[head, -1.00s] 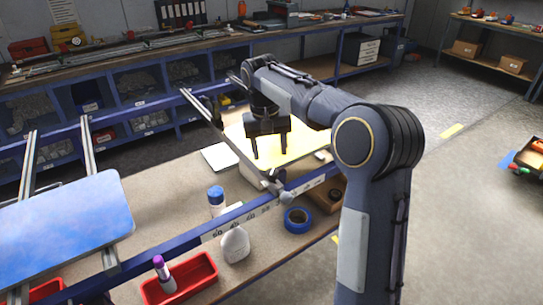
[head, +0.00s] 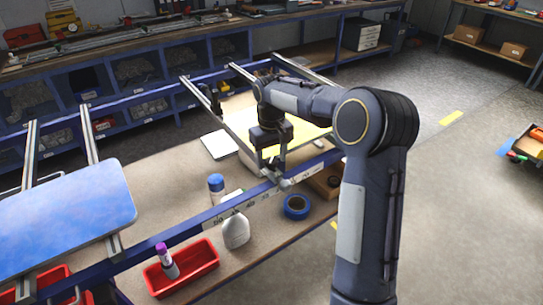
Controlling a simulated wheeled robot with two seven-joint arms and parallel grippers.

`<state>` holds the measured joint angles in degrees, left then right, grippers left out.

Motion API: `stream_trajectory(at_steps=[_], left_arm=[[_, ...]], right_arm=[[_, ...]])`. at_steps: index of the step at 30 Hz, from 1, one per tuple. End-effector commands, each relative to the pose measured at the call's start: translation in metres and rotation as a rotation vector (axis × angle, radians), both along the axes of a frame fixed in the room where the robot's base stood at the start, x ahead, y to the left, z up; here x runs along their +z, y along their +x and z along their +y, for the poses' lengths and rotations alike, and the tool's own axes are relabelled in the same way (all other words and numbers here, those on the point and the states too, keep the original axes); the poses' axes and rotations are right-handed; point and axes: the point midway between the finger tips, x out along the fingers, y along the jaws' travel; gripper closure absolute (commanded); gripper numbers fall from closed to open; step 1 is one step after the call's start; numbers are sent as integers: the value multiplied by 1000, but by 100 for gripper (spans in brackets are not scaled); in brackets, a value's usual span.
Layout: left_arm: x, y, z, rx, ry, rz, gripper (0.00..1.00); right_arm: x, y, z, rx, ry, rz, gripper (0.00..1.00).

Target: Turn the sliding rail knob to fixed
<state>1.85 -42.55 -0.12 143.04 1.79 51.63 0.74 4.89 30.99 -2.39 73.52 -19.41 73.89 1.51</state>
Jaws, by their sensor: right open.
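A grey sliding rail (head: 222,122) runs across the blue frame, and its near end has a grey clamp with the knob (head: 285,183) at the blue front beam. My right gripper (head: 272,166) points down right at this rail end, with its fingers open around or just beside the knob area. The fingers and wrist cover part of the knob, so I cannot tell whether they touch it or which way it is turned. My left gripper is not in view.
A yellow sign panel (head: 308,132) lies behind the wrist. A blue sign panel (head: 65,218) rests on rails at left.

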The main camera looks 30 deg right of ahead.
Motion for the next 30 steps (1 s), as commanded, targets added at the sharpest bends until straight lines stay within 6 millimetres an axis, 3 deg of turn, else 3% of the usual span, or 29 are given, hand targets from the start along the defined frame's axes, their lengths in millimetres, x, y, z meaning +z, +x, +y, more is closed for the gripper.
stream_trajectory(at_steps=[5,15,23,30], left_arm=[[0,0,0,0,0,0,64],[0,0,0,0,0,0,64],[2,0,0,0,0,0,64],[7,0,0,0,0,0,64]], right_arm=[[0,0,0,-1,0,0,45],[0,0,0,-1,0,0,89],[1,0,0,-31,0,0,89],[2,0,0,-161,-2,0,89]])
